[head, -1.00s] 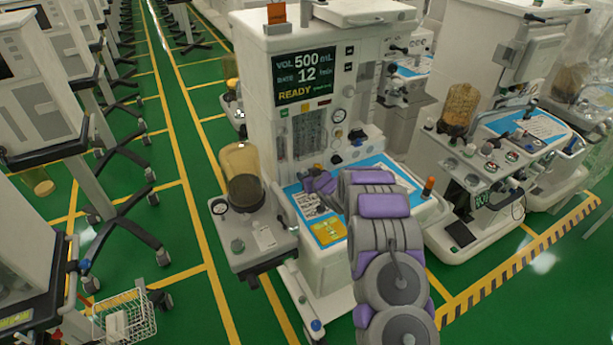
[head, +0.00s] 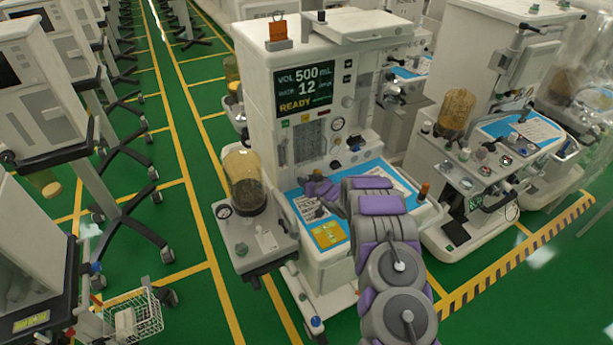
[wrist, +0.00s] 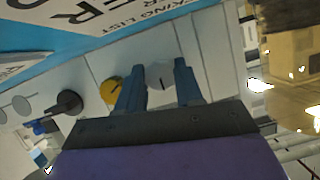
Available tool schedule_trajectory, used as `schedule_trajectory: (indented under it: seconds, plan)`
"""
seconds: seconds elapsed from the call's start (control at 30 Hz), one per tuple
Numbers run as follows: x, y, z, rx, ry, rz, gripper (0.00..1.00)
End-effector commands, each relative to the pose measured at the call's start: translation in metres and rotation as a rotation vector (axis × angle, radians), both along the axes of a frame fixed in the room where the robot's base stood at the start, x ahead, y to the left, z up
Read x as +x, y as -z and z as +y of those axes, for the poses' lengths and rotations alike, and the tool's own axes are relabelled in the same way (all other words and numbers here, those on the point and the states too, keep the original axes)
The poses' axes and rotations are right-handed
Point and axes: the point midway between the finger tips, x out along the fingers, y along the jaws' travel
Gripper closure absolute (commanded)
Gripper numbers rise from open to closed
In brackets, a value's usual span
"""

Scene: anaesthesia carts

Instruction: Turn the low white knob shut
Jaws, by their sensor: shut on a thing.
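The low white knob (wrist: 159,76) shows in the wrist view as a pale disc with a dark line, on the light panel of the machine. My gripper (wrist: 160,75) has its two blue-grey fingers on either side of this knob and is shut on it. In the head view my gripper (head: 318,190) is at the lower front of the white anaesthesia machine (head: 260,75), over its work shelf. The knob cannot be made out there.
A yellow knob (wrist: 111,90) is close beside the left finger, with a black knob (wrist: 68,102) farther left. A blue-bordered printed sheet (head: 300,207) lies on the shelf. A brown canister (head: 244,182) stands at the machine's left side.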

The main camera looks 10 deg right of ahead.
Motion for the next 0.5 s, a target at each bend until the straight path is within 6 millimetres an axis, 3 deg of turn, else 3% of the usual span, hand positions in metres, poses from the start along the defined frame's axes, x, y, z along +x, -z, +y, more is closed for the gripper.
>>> schedule_trajectory:
  seconds: [0.37, 0.4, 0.5]
  plan:
    - [0.0004, -0.0003, -0.0007, 0.011, 0.002, 0.001, 0.95]
    - [0.0004, -0.0004, -0.0006, 0.011, 0.002, 0.001, 0.63]
    - [0.0004, -0.0003, -0.0004, 0.011, 0.002, 0.001, 0.53]
